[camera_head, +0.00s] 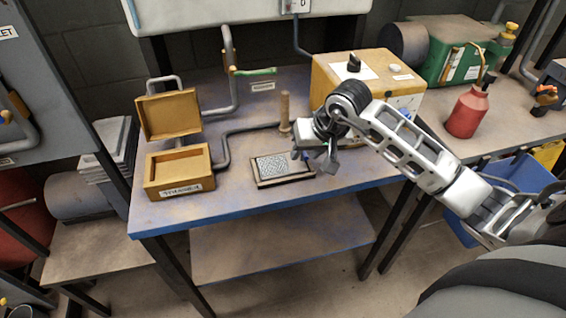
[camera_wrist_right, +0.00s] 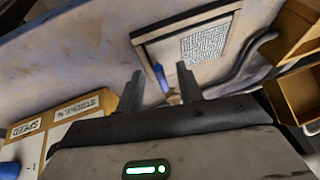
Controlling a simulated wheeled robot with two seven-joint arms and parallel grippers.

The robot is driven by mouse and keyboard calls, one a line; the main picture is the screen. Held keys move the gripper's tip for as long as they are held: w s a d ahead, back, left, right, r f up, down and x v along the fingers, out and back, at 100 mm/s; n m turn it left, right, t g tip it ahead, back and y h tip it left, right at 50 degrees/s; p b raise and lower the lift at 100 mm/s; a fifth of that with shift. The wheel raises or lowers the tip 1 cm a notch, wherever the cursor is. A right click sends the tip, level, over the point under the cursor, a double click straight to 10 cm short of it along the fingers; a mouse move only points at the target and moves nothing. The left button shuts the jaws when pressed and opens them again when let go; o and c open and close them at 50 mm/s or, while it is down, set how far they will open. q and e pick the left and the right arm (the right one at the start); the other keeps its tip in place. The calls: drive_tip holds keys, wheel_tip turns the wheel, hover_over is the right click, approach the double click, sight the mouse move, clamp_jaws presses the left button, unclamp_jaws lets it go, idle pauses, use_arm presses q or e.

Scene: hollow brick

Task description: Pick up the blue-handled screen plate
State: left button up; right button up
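The screen plate (camera_head: 272,165) is a pale patterned panel lying in a dark-edged shallow frame on the workbench. In the right wrist view its patterned face (camera_wrist_right: 205,45) shows, with a blue handle (camera_wrist_right: 161,77) at its near end. My right gripper (camera_head: 318,165) is at the right end of the plate in the head view. In the right wrist view my right gripper (camera_wrist_right: 159,85) is open, its two fingers apart with the blue handle between them. I cannot tell whether either finger touches it. My left gripper is not in view.
An open yellow wooden box (camera_head: 180,170) stands at the left of the blue-edged workbench (camera_head: 240,207). A wooden post (camera_head: 285,112) and a yellow machine box (camera_head: 330,75) stand behind the plate. A red bottle (camera_head: 467,112) is at the right.

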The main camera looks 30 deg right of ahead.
drive_tip(key=shift+f, duration=0.15)
clamp_jaws()
drive_tip(key=shift+w+r, duration=0.1)
drive_tip(key=shift+r, duration=0.1)
